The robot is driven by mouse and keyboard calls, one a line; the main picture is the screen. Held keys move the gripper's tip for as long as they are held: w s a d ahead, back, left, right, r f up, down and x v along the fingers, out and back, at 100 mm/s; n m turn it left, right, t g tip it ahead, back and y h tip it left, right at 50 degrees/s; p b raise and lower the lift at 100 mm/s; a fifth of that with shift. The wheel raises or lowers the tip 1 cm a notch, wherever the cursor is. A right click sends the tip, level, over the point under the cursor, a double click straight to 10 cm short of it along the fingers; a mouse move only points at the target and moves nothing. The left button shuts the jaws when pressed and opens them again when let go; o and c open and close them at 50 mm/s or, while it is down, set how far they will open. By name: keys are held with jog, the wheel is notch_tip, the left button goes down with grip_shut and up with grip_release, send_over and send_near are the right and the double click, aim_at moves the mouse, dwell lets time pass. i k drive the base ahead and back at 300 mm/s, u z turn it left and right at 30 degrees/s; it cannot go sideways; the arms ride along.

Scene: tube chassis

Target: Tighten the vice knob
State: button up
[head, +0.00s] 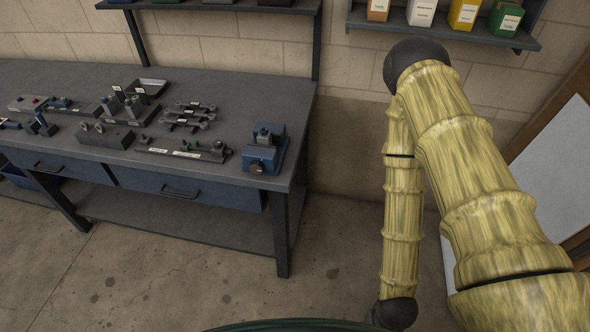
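A blue vice (265,152) stands near the right end of the dark grey workbench. Its round brass-coloured knob (257,168) faces the front edge of the bench. The vice is small in the head view, and I cannot tell how tight the knob is or whether anything is clamped. My yellow bamboo-patterned arm fills the right side of the view and hangs down, apart from the bench. My gripper is not in view.
The workbench (230,82) also holds several wrenches, blocks and fixtures left of the vice. Blue drawers (187,188) sit below its top. A shelf (440,27) with coloured containers hangs at upper right. The concrete floor (180,275) in front is clear.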

aim_at(256, 167)
jog(key=z, duration=0.1)
jog(key=k, duration=0.9)
jog(key=u, duration=0.25)
